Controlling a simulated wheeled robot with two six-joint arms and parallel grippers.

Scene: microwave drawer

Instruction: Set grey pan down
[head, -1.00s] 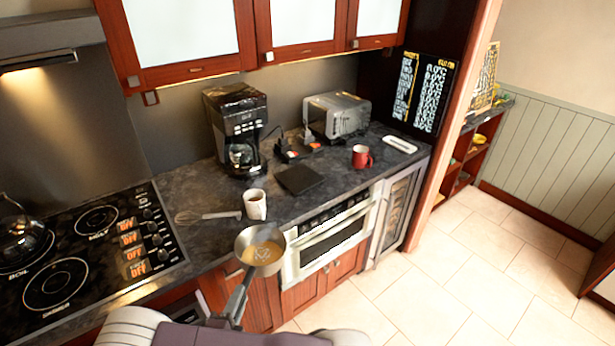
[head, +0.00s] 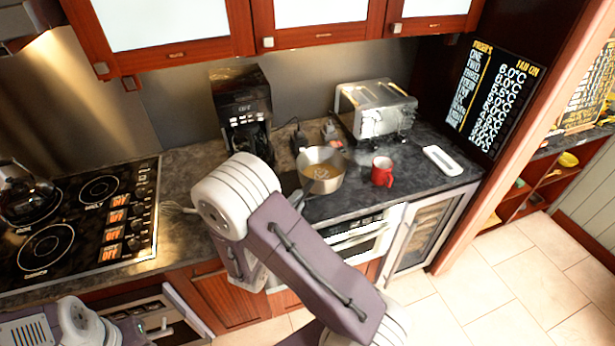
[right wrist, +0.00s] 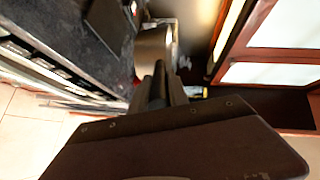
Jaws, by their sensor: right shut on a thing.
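In the right wrist view the pan (right wrist: 153,47) shows just past the fingertips. My right gripper (right wrist: 160,88) is shut on the pan's handle, and the handle is mostly hidden. My left gripper is not in view; only part of my left arm shows at lower left.
The coffee maker (head: 243,108) stands behind left, the toaster oven (head: 376,110) behind right. A red mug (head: 382,171) is close to the pan's right. A white tray (head: 443,160) lies farther right. The stovetop (head: 75,215) with a kettle (head: 27,193) is at left.

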